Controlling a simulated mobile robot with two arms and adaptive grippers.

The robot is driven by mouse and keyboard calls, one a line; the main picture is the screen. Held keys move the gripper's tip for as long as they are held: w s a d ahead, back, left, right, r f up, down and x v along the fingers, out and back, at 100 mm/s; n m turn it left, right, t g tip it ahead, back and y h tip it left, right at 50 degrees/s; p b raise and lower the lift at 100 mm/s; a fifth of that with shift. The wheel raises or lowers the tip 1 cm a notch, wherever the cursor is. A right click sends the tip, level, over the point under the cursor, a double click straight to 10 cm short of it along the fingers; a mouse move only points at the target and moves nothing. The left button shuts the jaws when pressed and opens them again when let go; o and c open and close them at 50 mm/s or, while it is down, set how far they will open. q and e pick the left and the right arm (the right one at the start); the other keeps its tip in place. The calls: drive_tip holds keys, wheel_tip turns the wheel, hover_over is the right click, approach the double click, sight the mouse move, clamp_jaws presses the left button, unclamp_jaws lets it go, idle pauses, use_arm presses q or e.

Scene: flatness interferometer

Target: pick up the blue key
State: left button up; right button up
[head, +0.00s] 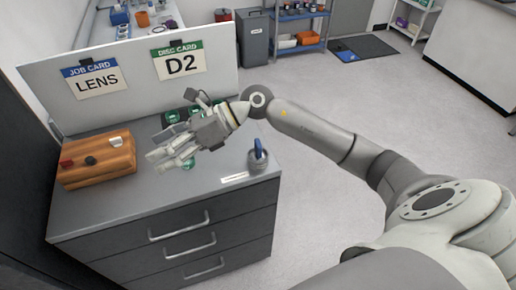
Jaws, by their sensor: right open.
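A blue upright piece (258,146), which looks like the blue key, stands in a small dark grey round holder (258,163) near the right front corner of the grey cabinet top (140,203). My right gripper (163,160) is open over the middle of the cabinet top, fingers pointing left. It is to the left of the blue piece and apart from it. I see nothing between its fingers. My left gripper is not in view.
A wooden block (97,162) with red, black and white pieces sits at the left. Green round items (172,117) lie partly hidden around my gripper. A white label (234,178) lies before the holder. A white panel (120,72) with two cards stands behind.

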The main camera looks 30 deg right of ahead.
drive_tip(key=w+d+f+n+g+h, duration=0.1)
drive_tip(key=d+f+n+h, duration=0.25)
drive_tip(key=d+h, duration=0.4)
drive_tip(key=g+h+p, duration=0.2)
drive_tip(key=h, duration=0.3)
hover_over(258, 143)
drive_tip(key=shift+m, duration=0.25)
drive_tip(key=f, duration=0.5)
drive_tip(key=shift+s, duration=0.35)
drive_tip(key=shift+f, duration=0.3)
drive_tip(key=f+p, duration=0.2)
drive_tip(key=f, duration=0.1)
drive_tip(key=f+p, duration=0.1)
drive_tip(key=shift+w+d+f, duration=0.1)
drive_tip(key=shift+w+f, duration=0.2)
drive_tip(key=shift+w, duration=0.05)
drive_tip(key=shift+f, duration=0.35)
drive_tip(key=shift+c, duration=0.5)
